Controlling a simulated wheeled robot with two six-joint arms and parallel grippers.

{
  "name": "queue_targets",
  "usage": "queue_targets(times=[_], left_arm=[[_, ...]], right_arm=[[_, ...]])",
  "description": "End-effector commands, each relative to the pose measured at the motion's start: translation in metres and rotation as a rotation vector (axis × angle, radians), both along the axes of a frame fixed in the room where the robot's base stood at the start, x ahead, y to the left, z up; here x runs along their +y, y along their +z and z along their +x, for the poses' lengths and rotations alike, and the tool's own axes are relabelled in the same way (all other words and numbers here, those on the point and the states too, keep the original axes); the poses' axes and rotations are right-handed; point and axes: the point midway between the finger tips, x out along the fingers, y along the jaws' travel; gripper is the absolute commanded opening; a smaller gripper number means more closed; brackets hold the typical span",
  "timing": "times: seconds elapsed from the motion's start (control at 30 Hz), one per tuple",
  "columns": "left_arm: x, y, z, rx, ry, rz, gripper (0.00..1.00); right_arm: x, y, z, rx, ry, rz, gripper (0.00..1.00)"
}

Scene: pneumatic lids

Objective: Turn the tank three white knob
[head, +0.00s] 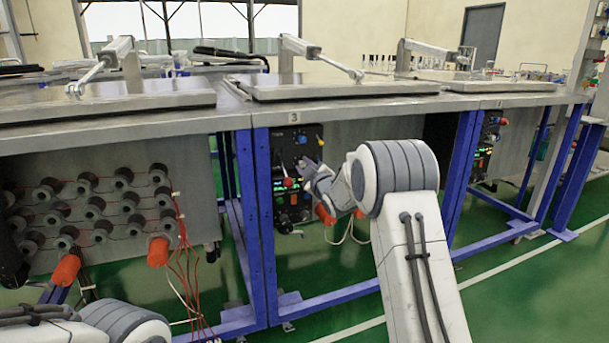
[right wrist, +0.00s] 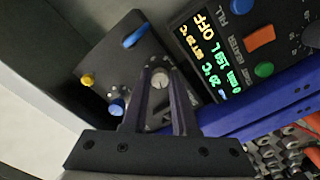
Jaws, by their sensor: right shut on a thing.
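The control panel of tank three (head: 284,143) hangs under the bench edge, below a small "3" label (head: 293,117). In the right wrist view the panel (right wrist: 122,62) carries a round white knob (right wrist: 160,78) with a slot-like mark. My right gripper (right wrist: 161,84) has its two dark fingers on either side of this knob and is shut on it. In the head view my right gripper (head: 301,165) reaches the panel and hides the knob. My left arm shows only in part at the lower left; its gripper is not in view.
Beside the white knob are a yellow knob (right wrist: 87,79), a blue handle (right wrist: 136,37) and a light blue knob (right wrist: 116,107). A lit display (right wrist: 212,58) reads OFF, with orange and green buttons alongside. Blue frame posts (head: 257,220) flank the panel.

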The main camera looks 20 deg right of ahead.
Motion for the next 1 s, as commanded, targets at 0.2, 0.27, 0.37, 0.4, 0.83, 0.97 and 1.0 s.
queue_targets(times=[0.2,0.27,0.37,0.4,0.83,0.97,1.0], left_arm=[[0.000,-0.027,0.000,0.000,0.000,0.000,0.00],[0.000,-0.032,0.000,0.000,0.000,0.000,0.00],[0.000,-0.041,0.000,0.000,0.000,0.000,0.00],[0.000,-0.045,0.000,0.000,0.000,0.000,0.00],[0.000,-0.068,0.000,0.000,0.000,0.000,0.00],[0.000,-0.070,0.000,0.000,0.000,0.000,0.00],[0.000,-0.071,0.000,0.000,0.000,0.000,0.00]], right_arm=[[0.000,-0.004,0.000,-0.008,-0.001,-0.206,0.00],[0.000,-0.005,0.000,-0.010,-0.001,-0.261,0.00],[0.000,-0.005,0.000,-0.013,-0.001,-0.347,0.00],[0.000,-0.004,0.000,-0.014,-0.001,-0.380,0.00],[0.000,-0.002,0.000,-0.019,0.000,-0.613,0.00],[0.000,-0.002,0.000,-0.020,0.001,-0.642,0.00],[0.000,-0.002,0.000,-0.019,0.000,-0.647,0.00]])
